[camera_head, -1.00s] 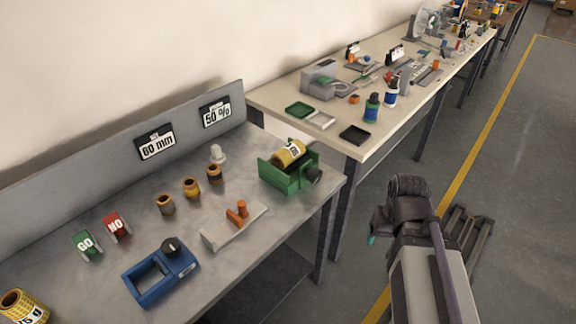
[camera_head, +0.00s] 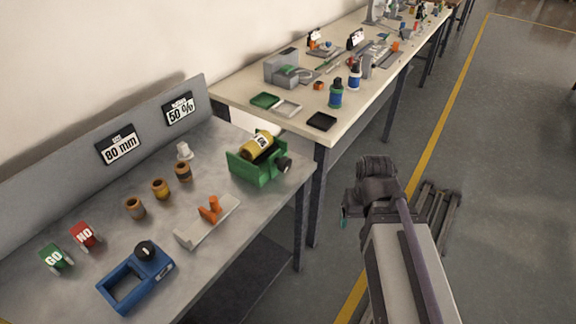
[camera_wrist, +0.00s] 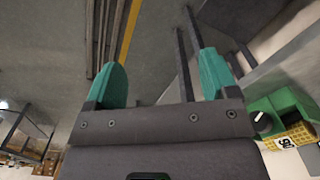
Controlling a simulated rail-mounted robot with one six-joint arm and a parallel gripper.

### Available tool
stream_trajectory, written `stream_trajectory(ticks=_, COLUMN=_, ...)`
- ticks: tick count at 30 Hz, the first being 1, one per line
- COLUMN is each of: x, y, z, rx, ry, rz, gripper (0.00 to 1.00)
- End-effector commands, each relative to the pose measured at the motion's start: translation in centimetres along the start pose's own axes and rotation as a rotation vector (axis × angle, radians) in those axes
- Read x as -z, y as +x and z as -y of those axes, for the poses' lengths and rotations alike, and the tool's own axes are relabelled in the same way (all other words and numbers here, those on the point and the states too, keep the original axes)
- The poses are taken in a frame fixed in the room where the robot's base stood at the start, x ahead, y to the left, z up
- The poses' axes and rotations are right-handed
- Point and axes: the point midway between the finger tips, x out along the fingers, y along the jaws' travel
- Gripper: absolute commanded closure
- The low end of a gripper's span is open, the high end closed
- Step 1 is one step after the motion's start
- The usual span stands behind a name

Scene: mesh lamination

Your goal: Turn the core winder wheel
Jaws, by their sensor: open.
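A green core winder (camera_head: 262,168) stands at the right end of the near grey bench, with a yellow roll (camera_head: 257,146) in it. Its dark round wheel (camera_head: 285,165) is on the right side. In the wrist view the green winder (camera_wrist: 290,103) and its dark wheel (camera_wrist: 263,122) show at the right edge, partly cut off. My gripper (camera_wrist: 162,78) is open and empty, with its two teal fingers well apart, off to one side of the winder and not touching it. In the head view my gripper is mostly hidden; a bit of teal (camera_head: 344,222) shows over the floor.
A blue frame with a black knob (camera_head: 135,278), a grey block with an orange handle (camera_head: 207,222) and several brown cores (camera_head: 160,188) are on the near bench (camera_head: 130,240). A cluttered second bench (camera_head: 235,95) stands behind.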

Motion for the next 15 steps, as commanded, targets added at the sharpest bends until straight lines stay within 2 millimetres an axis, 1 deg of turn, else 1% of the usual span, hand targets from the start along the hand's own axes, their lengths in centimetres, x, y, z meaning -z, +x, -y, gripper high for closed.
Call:
stream_trajectory(ticks=8, x=0.0, y=0.0, z=0.0, rx=0.0, ry=0.0, rz=0.0, gripper=0.2)
stream_trajectory(ticks=10, x=0.0, y=0.8, z=-0.1, rx=0.0, ry=0.001, rz=0.0, gripper=0.2)
stream_trajectory(ticks=11, x=0.0, y=1.4, z=-0.1, rx=0.0, ry=0.003, rz=0.0, gripper=0.2)
stream_trajectory(ticks=13, x=0.2, y=3.8, z=-0.3, rx=0.0, ry=0.009, rz=0.0, gripper=0.2)
stream_trajectory(ticks=14, x=0.5, y=5.2, z=-0.5, rx=0.0, ry=0.012, rz=0.0, gripper=0.2)
stream_trajectory(ticks=15, x=0.9, y=7.1, z=-0.4, rx=0.02, ry=0.017, rz=-0.001, gripper=0.2)
